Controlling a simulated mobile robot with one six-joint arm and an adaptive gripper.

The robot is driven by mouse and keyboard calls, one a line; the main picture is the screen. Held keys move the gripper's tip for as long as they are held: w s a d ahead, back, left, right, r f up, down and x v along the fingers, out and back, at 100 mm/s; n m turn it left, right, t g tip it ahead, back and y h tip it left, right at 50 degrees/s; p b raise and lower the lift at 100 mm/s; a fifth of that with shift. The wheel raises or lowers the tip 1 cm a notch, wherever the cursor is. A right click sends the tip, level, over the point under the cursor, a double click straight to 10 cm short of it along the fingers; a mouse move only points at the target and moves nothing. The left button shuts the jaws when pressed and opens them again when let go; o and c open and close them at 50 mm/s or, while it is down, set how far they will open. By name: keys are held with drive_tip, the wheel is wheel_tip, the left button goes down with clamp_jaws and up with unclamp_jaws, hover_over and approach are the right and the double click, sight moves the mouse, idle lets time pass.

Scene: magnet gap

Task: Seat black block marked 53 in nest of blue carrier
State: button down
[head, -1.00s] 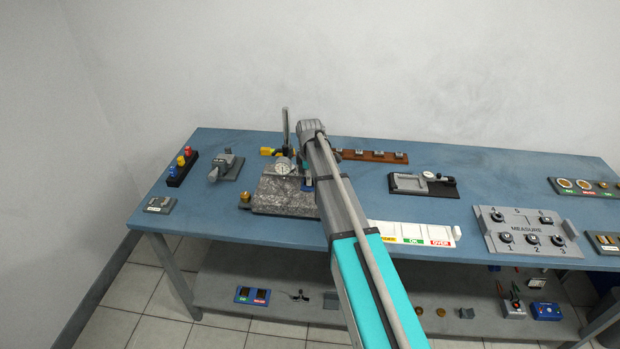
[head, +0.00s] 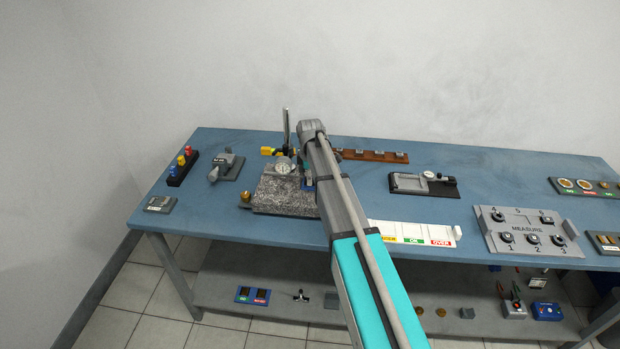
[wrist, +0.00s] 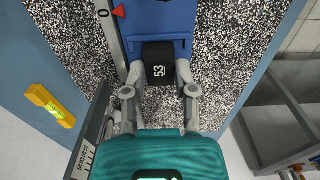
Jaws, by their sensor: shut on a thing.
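The black block marked 53 (wrist: 159,66) is between the two fingertips of my gripper (wrist: 160,90) in the wrist view. My gripper is shut on it. The blue carrier (wrist: 160,22) is just beyond the block, over the speckled granite plate. The block's far end meets the carrier's near edge in the picture; I cannot tell how far it sits inside the nest. In the head view a bit of blue carrier (head: 308,184) shows beside my arm, which hides the block and the gripper's fingers.
A yellow level (wrist: 50,105) lies left in the wrist view. White bins (head: 396,230) and a MEASURE board (head: 527,231) stand right. The blue table is clear between them.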

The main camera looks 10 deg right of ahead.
drive_tip(key=shift+f, duration=0.1)
drive_tip(key=shift+c, duration=1.7)
unclamp_jaws()
drive_tip(key=shift+a, duration=0.1)
drive_tip(key=c, duration=0.5)
drive_tip(key=shift+r+p, duration=2.2)
drive_tip(key=shift+r, duration=0.1)
